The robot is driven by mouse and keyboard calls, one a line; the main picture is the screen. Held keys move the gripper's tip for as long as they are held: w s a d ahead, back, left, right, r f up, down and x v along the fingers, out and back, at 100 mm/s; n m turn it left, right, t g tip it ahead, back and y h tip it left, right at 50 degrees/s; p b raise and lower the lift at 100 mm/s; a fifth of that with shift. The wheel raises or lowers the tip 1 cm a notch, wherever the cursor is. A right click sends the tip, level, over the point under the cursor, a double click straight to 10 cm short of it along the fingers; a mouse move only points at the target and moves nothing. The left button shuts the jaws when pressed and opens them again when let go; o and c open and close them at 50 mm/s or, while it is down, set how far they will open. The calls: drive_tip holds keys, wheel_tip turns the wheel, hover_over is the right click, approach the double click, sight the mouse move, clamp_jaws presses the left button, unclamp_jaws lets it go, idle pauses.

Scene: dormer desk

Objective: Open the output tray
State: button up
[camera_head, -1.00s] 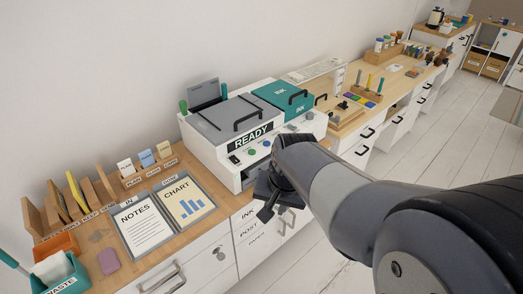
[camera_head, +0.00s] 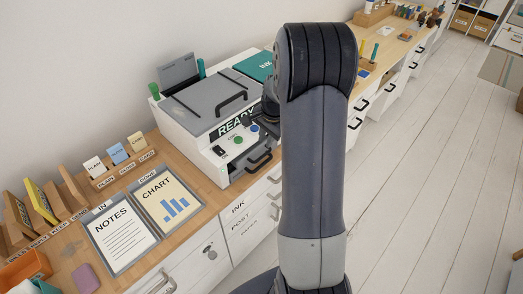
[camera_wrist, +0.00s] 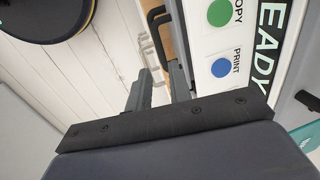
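The printer (camera_head: 178,122) is a white machine with a grey lid and a READY label on the desk. Low on its front is the output tray's black handle (camera_head: 258,162), close against the front, so the tray looks closed. In the wrist view a dark handle (camera_wrist: 157,18) shows beyond my fingertips. My gripper (camera_wrist: 162,74) is open and empty, its two fingers apart beside the panel with the green COPY button (camera_wrist: 220,12) and blue PRINT button (camera_wrist: 221,67). In the head view my arm hides most of the gripper and the printer's right part.
NOTES (camera_head: 121,235) and CHART (camera_head: 167,198) sheets lie left of the printer. White drawers (camera_head: 248,222) with handles are below the desk. A second wooden desk (camera_head: 392,52) runs behind to the right. The floor (camera_head: 430,170) at right is clear.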

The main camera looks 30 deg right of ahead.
sight(262, 156)
drive_tip(key=f, duration=0.2)
drive_tip(key=w+f, duration=0.1)
drive_tip(key=f, duration=0.2)
drive_tip(key=f+p, duration=0.1)
drive_tip(key=f, duration=0.2)
drive_tip(key=shift+w+a+f, duration=0.2)
drive_tip(key=shift+a+f, duration=0.05)
drive_tip(key=shift+a, duration=0.05)
clamp_jaws()
